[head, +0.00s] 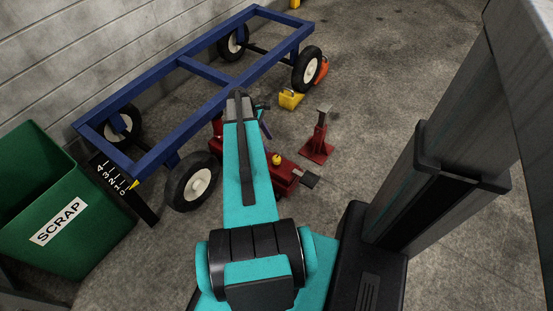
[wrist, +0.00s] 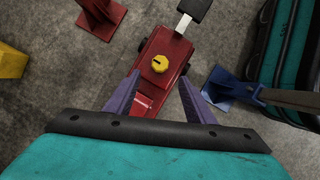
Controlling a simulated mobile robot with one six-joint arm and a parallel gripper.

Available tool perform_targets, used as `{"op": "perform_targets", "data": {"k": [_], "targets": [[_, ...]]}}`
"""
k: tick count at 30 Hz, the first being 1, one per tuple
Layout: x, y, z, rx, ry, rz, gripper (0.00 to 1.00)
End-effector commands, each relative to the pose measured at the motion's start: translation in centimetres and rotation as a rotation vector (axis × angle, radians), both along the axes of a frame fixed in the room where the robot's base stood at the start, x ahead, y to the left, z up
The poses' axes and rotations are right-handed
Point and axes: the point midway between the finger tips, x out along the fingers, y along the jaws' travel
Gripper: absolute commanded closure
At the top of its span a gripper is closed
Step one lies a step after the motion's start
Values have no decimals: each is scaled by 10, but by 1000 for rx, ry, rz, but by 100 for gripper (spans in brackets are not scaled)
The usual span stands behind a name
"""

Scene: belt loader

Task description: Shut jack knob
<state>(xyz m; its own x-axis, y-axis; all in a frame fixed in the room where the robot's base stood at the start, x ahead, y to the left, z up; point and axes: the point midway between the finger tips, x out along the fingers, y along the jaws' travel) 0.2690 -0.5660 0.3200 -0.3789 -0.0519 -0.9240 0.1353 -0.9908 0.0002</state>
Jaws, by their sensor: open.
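The red floor jack (head: 284,177) stands on the concrete beside the blue cart, partly hidden by my arm in the head view. Its yellow knob (head: 277,159) sits on top of the body. In the wrist view the round yellow knob (wrist: 160,64) has a dark mark on its face, and the red jack body (wrist: 159,42) runs between my fingers. My gripper (wrist: 158,76) is open and empty, with its purple fingers spread either side of the jack and the knob just beyond the tips. The height gap to the knob is unclear.
The blue cart frame (head: 160,146) stands on wheels along the wall. A red jack stand (head: 317,147) and a yellow block (head: 291,99) are on the floor behind the jack. A green scrap bin (head: 83,235) is at left. A blue piece (wrist: 232,90) lies right of the jack.

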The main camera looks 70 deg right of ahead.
Motion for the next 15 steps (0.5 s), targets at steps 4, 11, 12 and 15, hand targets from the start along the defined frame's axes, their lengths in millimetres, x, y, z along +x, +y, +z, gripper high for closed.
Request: {"op": "perform_targets", "data": {"k": [4,11,12,15], "targets": [[-8,-1,-19,1,1,-2,51],[-20,-3,-50,1,1,0,51],[-22,-3,-56,1,1,0,51],[-28,-4,-69,2,1,-1,51]]}}
